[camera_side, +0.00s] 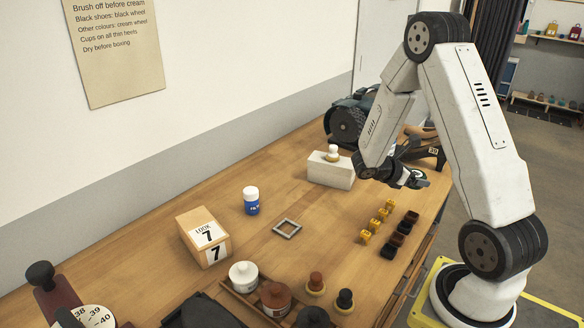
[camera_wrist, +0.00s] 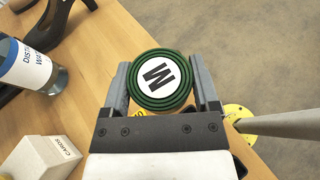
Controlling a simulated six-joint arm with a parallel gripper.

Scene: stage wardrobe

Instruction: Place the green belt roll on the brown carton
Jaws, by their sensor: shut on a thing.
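In the side view my gripper (camera_side: 414,180) is over the right part of the bench, and the roll is small and hard to make out there. The brown carton (camera_side: 188,226) stands on the bench at the left middle of the side view, with white labels showing 7. It is well away from my gripper, and its top looks bare.
A blue-and-white bottle (camera_side: 251,201) and a grey square frame (camera_side: 287,228) are right of the carton. Yellow and dark small blocks (camera_side: 376,222) stand near the bench's front edge. A wooden tray (camera_side: 236,294) holds jars.

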